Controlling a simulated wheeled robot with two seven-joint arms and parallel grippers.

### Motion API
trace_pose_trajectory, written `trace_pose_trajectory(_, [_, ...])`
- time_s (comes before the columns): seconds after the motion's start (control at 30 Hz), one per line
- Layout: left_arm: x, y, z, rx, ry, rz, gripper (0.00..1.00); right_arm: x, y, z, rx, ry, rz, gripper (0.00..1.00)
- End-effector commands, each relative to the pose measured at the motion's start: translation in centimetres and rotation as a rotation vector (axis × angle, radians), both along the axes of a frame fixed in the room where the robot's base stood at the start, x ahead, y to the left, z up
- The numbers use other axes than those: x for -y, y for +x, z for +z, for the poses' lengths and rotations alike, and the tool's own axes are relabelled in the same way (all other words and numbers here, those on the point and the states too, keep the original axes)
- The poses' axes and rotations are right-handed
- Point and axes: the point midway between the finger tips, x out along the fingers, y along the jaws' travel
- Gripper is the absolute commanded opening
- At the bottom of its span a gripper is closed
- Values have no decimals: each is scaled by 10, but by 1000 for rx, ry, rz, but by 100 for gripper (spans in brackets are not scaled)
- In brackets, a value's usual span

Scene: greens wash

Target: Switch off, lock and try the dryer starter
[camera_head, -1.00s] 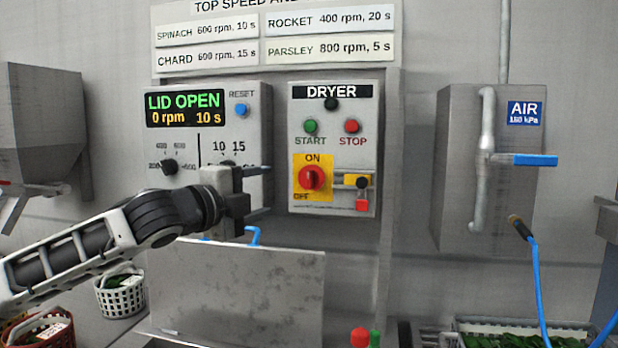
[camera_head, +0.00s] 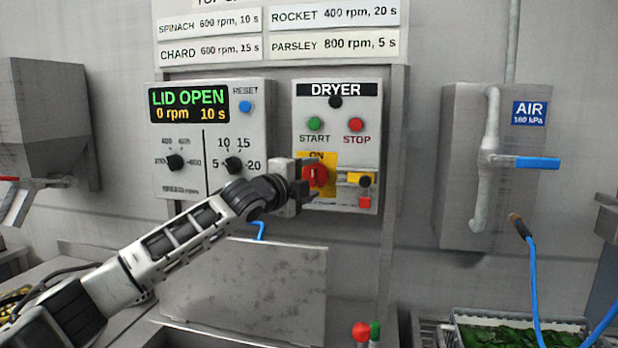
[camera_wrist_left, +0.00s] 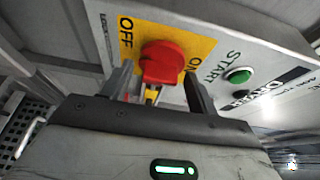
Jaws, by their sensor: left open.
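The dryer starter box (camera_head: 372,118) is on the wall, with a green START button (camera_head: 315,124) and a red STOP button (camera_head: 355,125). Its red rotary switch (camera_head: 315,176) sits on a yellow ON/OFF plate. To its right are a yellow slide with a black knob (camera_head: 364,181) and a small red block that looks like a padlock (camera_head: 365,202). My left gripper (camera_head: 308,182) is open at the red switch. In the left wrist view the switch (camera_wrist_left: 161,64) lies between and just beyond the fingers (camera_wrist_left: 161,88). I cannot tell whether they touch it. My right gripper is not in view.
The spinner control panel (camera_head: 211,140) left of the starter reads LID OPEN, 0 rpm. A metal lid (camera_head: 245,290) stands below. An air box with a blue valve handle (camera_head: 537,163) is at the right. A crate of greens (camera_head: 520,335) sits lower right.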

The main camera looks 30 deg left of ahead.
Motion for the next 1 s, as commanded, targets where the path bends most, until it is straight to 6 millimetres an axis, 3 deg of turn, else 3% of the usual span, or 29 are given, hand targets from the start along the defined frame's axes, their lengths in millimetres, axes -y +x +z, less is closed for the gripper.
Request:
trace_pose_trajectory(0.13, [0, 0, 0, 0, 0, 0, 56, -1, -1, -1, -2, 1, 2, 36])
trace_pose_trajectory(0.3, [0, 0, 0, 0, 0, 0, 14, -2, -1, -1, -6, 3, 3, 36])
trace_pose_trajectory(0.67, [0, 0, -2, 10, -43, -1, 14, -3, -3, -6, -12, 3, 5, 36])
trace_pose_trajectory(1.0, [1, 0, -7, 67, -267, -2, 14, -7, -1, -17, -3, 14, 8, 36])
